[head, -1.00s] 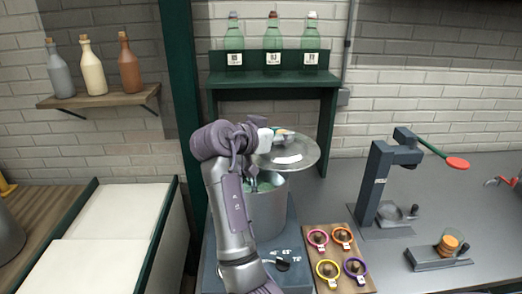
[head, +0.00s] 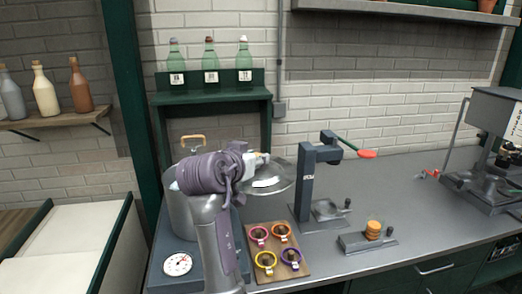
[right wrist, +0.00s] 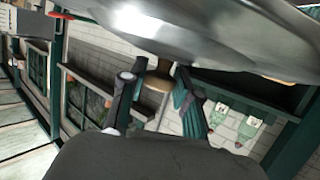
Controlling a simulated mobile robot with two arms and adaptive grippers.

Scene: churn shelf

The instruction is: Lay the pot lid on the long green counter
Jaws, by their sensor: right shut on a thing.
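The pot lid (head: 275,181) is a shiny metal disc, held in the air to the right of the grey pot (head: 182,215). My right gripper (head: 259,160) is above it. In the right wrist view the lid (right wrist: 190,30) fills the top, and my right gripper's fingers (right wrist: 155,82) are shut on its brown knob. The long counter (head: 400,195) has a grey top and green drawer fronts; the lid hangs over its left part, apart from the top. My arm hides part of the pot. My left gripper is not in view.
A dark press with a red-tipped lever (head: 308,185) stands close right of the lid. A wooden board with coloured rings (head: 278,248) lies in front. A small stand with orange discs (head: 372,232) is farther right. Grey counter is bare around (head: 425,205).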

